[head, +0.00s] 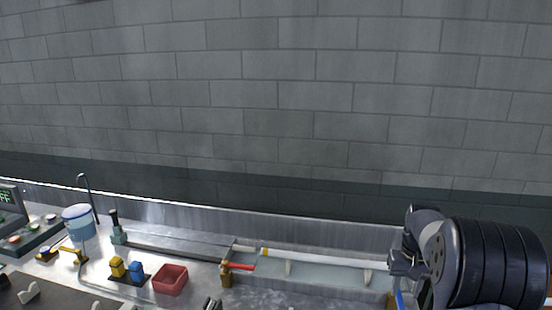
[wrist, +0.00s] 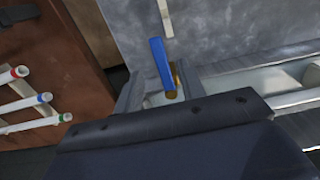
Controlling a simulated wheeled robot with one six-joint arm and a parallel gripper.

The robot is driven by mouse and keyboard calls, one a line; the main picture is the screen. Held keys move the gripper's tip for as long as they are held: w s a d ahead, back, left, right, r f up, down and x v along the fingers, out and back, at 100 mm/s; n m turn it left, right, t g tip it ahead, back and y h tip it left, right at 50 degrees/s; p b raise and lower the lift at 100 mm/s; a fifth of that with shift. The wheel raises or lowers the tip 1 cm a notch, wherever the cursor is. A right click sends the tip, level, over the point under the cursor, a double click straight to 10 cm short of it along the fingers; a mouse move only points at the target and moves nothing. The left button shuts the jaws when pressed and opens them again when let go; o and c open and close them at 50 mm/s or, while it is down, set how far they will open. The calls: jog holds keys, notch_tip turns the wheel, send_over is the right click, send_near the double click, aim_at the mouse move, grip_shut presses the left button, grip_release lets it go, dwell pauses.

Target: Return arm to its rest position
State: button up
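My arm's dark ribbed end section stands at the right edge of the head view, above the right end of the bench. My gripper (head: 400,262) seems to be the small dark part on its left side; its fingers are too small and dark to read. I cannot see anything held.
A long white tube (head: 325,259) lies along the bench, with a red-handled valve (head: 227,275) at its left end. Capped tubes (wrist: 40,98) lie left in the wrist view.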

aim_at(401, 304)
notch_tip(401, 304, down, 4)
jog(key=shift+r, duration=0.15)
jog(key=shift+w+a+m, duration=0.2)
jog(key=shift+a+m, duration=0.3)
jog(key=shift+m, duration=0.4)
